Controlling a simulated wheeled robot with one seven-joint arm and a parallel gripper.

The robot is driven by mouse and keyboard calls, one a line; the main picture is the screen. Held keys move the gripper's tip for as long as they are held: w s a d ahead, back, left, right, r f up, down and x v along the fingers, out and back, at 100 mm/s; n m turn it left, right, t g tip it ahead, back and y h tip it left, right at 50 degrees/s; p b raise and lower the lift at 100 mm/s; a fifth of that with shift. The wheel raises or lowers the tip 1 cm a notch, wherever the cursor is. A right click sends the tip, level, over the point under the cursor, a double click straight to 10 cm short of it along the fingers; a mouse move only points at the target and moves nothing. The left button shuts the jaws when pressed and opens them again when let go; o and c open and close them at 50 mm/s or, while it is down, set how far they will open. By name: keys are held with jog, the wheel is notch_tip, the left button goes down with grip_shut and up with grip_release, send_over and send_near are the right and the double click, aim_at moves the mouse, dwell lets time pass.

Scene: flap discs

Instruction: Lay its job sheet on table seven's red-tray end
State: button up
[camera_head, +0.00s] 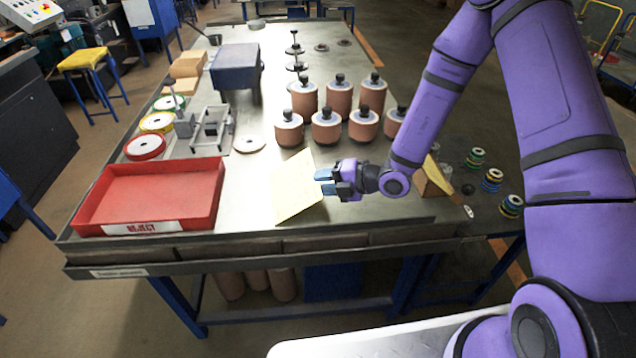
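A pale yellow job sheet (293,190) is on or just above the metal table (247,218), near its front edge and right of the red tray. I cannot tell whether it touches the table. My gripper (323,182) is at the sheet's right edge, pointing left. Its two blue fingertips meet or overlap that edge. Whether they are closed on the paper is too small to tell. The red tray (206,222), labelled REJECT, is empty at the table's front left corner. A label plate on the front edge (118,273) is unreadable.
Several brown disc stacks with black knobs (326,127) stand behind the sheet. A metal fixture (211,129), coloured discs (146,147) and a blue-grey box (236,66) lie farther back. Banded spools (510,206) stand to the right. Bare table separates tray and sheet.

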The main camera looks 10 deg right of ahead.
jog(key=v, duration=0.9)
